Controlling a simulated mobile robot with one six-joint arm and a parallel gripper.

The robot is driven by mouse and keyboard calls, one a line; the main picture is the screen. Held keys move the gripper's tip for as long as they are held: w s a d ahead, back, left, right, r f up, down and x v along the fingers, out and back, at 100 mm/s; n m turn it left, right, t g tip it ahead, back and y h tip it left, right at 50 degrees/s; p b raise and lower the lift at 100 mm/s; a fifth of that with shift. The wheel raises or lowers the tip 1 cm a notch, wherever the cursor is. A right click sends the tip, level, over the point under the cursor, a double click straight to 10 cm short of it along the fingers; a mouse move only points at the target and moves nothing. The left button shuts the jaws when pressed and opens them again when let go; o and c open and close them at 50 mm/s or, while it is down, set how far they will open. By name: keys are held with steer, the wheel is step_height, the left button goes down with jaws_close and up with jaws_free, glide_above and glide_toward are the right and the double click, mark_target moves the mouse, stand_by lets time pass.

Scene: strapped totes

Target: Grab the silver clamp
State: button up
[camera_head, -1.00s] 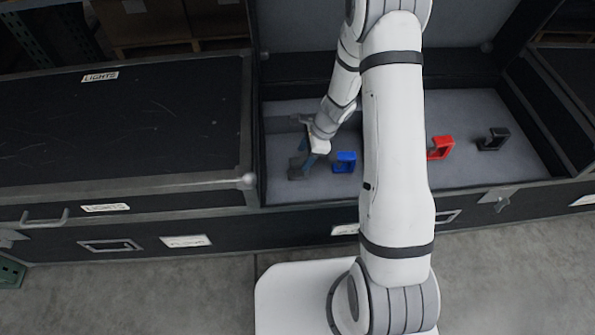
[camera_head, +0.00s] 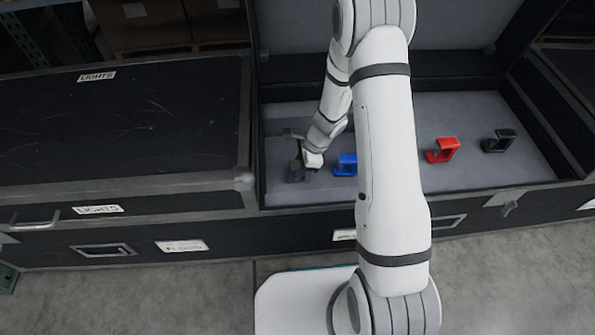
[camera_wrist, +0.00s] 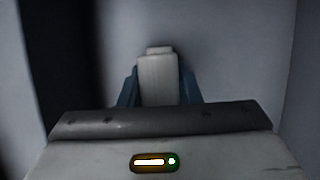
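My gripper (camera_head: 295,155) is low inside the open case at its left end, tilted down. In the wrist view a pale grey blocky piece (camera_wrist: 157,78), which looks like the silver clamp, stands between the blue parts of my gripper (camera_wrist: 158,88). The blue parts lie close along both its sides; I cannot tell whether they press on it. Its lower part is hidden behind the gripper body. In the head view my wrist and fingers cover this spot, and I cannot make out the silver clamp there.
A blue clamp (camera_head: 346,165) stands just right of my gripper. A red clamp (camera_head: 442,150) and a black clamp (camera_head: 498,141) stand farther right on the grey case floor (camera_head: 470,185). A closed black case (camera_head: 120,130) adjoins on the left.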

jaws_close()
